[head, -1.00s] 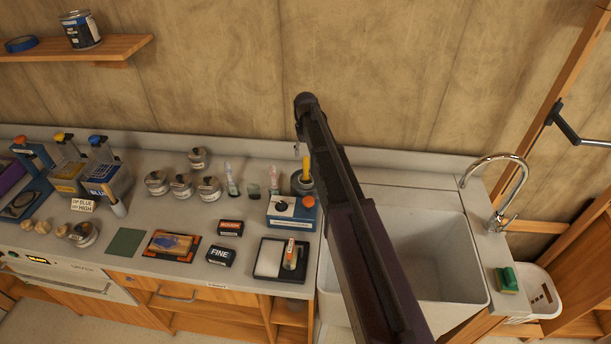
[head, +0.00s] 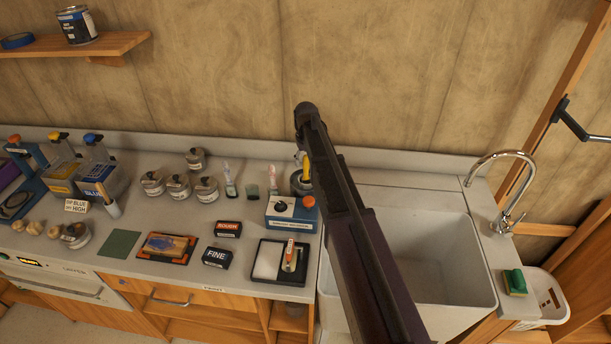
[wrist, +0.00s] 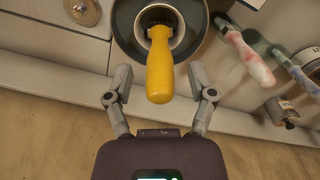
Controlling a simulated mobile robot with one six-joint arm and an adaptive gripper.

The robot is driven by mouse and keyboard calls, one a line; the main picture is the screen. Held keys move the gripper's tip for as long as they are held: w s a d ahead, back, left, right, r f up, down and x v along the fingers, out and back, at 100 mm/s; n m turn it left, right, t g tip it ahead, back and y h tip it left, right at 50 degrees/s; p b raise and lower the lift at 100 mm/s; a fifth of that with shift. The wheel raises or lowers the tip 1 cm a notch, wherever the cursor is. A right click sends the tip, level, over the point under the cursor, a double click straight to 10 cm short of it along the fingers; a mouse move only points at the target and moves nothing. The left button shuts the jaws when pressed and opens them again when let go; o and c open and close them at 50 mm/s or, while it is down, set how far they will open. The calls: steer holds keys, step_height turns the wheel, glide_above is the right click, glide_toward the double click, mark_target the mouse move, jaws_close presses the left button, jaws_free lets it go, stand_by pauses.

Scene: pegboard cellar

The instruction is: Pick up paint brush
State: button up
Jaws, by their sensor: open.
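A tool with a thick yellow handle (wrist: 161,68) stands in a round grey pot (wrist: 198,55) in the wrist view. In the head view the yellow handle (head: 306,171) rises from the pot at the back of the counter, left of the sink, partly covered by my arm. My gripper (wrist: 162,98) is open and empty. In the wrist view its two fingers appear on either side of the handle's free end, with gaps on both sides. The head view mostly hides the gripper behind my arm.
Two paint-smeared handles (head: 230,180) (head: 273,180) stand left of the pot. A blue box with a dial (head: 291,213) sits in front, and a black tray (head: 255,274) lies nearer the edge. The white sink (head: 450,260) is right; the wall is close behind.

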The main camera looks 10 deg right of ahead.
stand_by(0.3)
jaws_close()
steer(key=shift+r, duration=0.2)
step_height(320, 180, up, 10)
steer(key=p, duration=1)
steer(key=shift+f, duration=0.2)
stand_by(0.5)
steer(key=c, duration=0.9)
jaws_free()
jaws_close()
